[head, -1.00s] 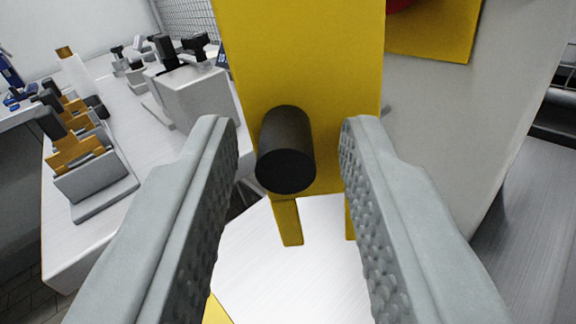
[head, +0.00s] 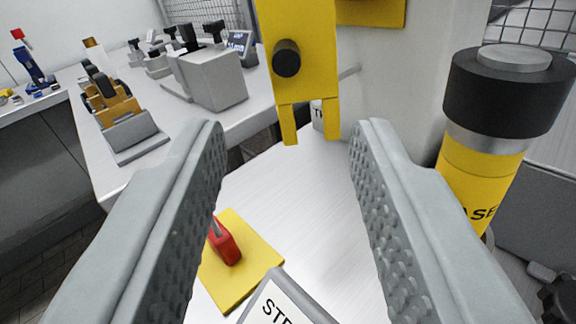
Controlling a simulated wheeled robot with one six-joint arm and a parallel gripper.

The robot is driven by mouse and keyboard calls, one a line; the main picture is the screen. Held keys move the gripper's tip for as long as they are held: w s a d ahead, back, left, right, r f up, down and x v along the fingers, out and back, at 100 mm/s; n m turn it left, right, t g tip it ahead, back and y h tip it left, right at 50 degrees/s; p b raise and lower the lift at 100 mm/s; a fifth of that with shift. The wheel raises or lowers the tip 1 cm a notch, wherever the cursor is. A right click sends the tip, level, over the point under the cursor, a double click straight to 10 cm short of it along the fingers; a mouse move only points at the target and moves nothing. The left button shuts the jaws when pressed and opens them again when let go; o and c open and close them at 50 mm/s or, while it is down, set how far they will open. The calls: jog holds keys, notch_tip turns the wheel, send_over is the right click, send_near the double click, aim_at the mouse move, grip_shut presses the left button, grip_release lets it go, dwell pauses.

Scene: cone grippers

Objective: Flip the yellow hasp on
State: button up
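The yellow hasp (head: 305,85) is an upright flat plate with two prongs at its lower end, hanging in front of a pale housing at the top centre of the head view. A black cylindrical knob (head: 286,58) sticks out of its face. My gripper (head: 288,128) is open and empty, its two grey textured fingers wide apart. The hasp stands beyond the fingertips, and the knob is above and ahead of the gap, not between the fingers. The hasp's upper end is cut off by the frame.
A yellow plate with a red switch (head: 226,243) lies below, beside a lettered grey sign (head: 280,305). A yellow and black cylinder (head: 492,130) stands close on the right. A bench with clamps and grey blocks (head: 208,80) runs along the left. The white surface between is clear.

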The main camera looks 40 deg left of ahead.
jog(key=v, duration=0.7)
jog(key=shift+s+f, duration=0.1)
